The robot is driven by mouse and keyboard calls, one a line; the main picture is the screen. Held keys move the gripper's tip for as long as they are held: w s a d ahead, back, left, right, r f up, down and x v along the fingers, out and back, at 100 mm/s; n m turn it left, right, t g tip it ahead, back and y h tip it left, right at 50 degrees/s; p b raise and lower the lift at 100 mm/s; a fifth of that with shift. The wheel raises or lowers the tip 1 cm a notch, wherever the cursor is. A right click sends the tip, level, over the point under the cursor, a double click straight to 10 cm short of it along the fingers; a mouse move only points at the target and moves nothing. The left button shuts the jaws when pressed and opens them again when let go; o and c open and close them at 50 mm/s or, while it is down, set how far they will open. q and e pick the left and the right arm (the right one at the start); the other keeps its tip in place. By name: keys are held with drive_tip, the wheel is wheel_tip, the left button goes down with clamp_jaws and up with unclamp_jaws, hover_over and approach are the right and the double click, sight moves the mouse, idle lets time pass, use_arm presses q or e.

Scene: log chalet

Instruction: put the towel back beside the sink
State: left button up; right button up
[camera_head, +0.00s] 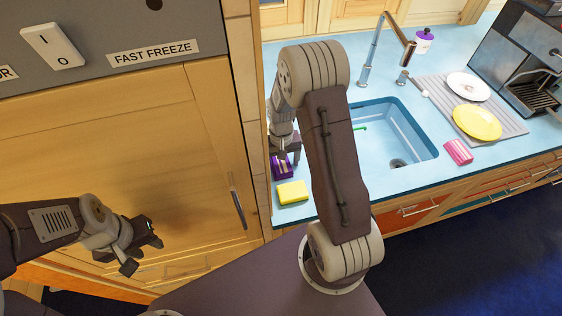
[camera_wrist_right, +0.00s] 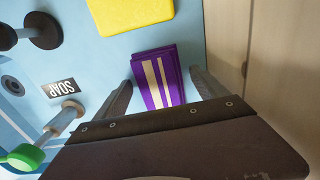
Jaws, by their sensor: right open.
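A folded purple towel with pale stripes (camera_head: 281,170) lies on the light-blue counter left of the sink (camera_head: 433,153), near the wooden cabinet side. It also shows in the right wrist view (camera_wrist_right: 157,77). My right gripper (camera_wrist_right: 162,82) is open and empty; its two fingers appear on either side of the towel, and I cannot tell whether they touch it. In the head view the right gripper (camera_head: 285,146) is just behind the towel, partly hidden by my arm. My left gripper (camera_head: 142,254) looks open and empty, in front of the wooden cabinet door.
A yellow sponge (camera_head: 292,192) lies close in front of the towel. A pink striped cloth (camera_head: 458,151) lies right of the sink. A grey mat (camera_head: 496,126) holds a white plate (camera_head: 468,86) and a yellow plate (camera_head: 477,122). A faucet (camera_head: 372,50) stands behind the sink.

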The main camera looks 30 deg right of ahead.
sight(281, 164)
use_arm(q)
drive_tip(key=shift+r, duration=0.2)
use_arm(e)
wheel_tip(281, 164, up, 12)
drive_tip(key=shift+r, duration=0.15)
idle(0.4)
